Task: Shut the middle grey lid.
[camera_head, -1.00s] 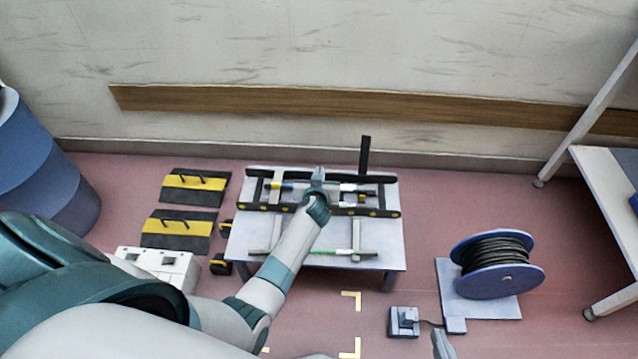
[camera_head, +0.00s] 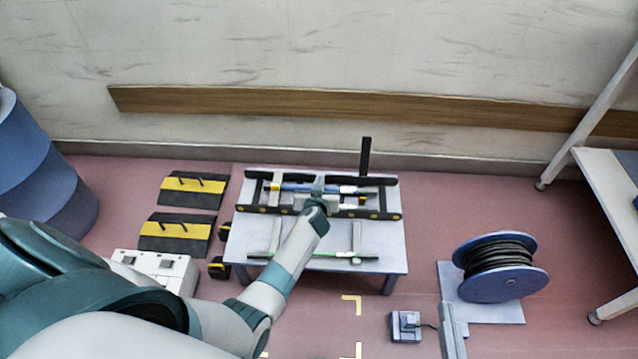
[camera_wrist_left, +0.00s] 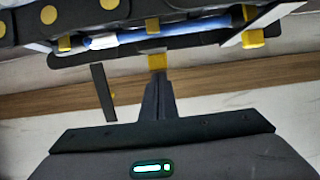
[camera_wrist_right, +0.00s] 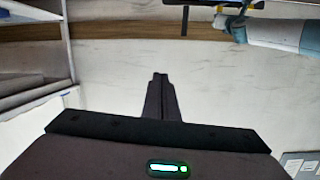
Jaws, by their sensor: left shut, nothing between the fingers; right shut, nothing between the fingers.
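A low table (camera_head: 235,240) carries a frame with black rails (camera_head: 390,183), yellow discs and a blue and white rod (camera_head: 294,188). Narrow grey pieces (camera_head: 358,236) stand at its front by a green bar (camera_head: 318,255). A pale grey flap (camera_wrist_left: 262,24) shows at the right of the left wrist view. I cannot tell for certain which piece is the middle grey lid; my left gripper hides the frame's centre. My left gripper (camera_head: 318,184) is shut and empty over that centre, its tips (camera_wrist_left: 157,80) close to a yellow tab (camera_wrist_left: 156,62). My right gripper (camera_wrist_right: 160,80) is shut and empty, away from the frame.
A black post (camera_head: 366,157) rises behind the frame. Black and yellow ramps (camera_head: 174,232) and a white box (camera_head: 160,268) lie left of the table. A cable reel (camera_head: 495,268) and small grey device (camera_head: 405,325) stand right. Pink floor between table and reel is clear.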

